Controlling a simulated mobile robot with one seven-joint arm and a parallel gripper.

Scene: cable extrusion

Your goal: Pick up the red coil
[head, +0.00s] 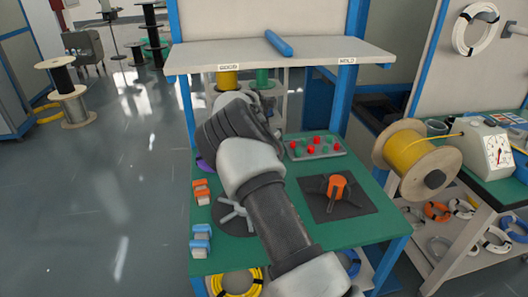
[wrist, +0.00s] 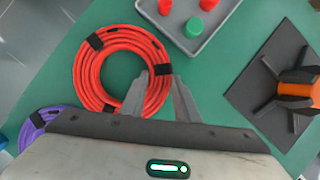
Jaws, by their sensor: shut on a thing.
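The red coil (wrist: 91,72) is a flat ring of red cable with black ties, seen in the wrist view over the green tabletop. My gripper (wrist: 161,76) has one finger inside the ring and one outside it, shut on the coil's right side near a black tie. I cannot tell whether the coil is lifted off the table. In the head view my arm hides the coil and the gripper fingers.
A grey tray (head: 318,154) with red and green pieces stands behind. A dark mat with an orange-topped holder (head: 337,188) is to the right. A purple coil (wrist: 34,127) lies beside the red one. A shelf (head: 300,58) overhangs the back.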

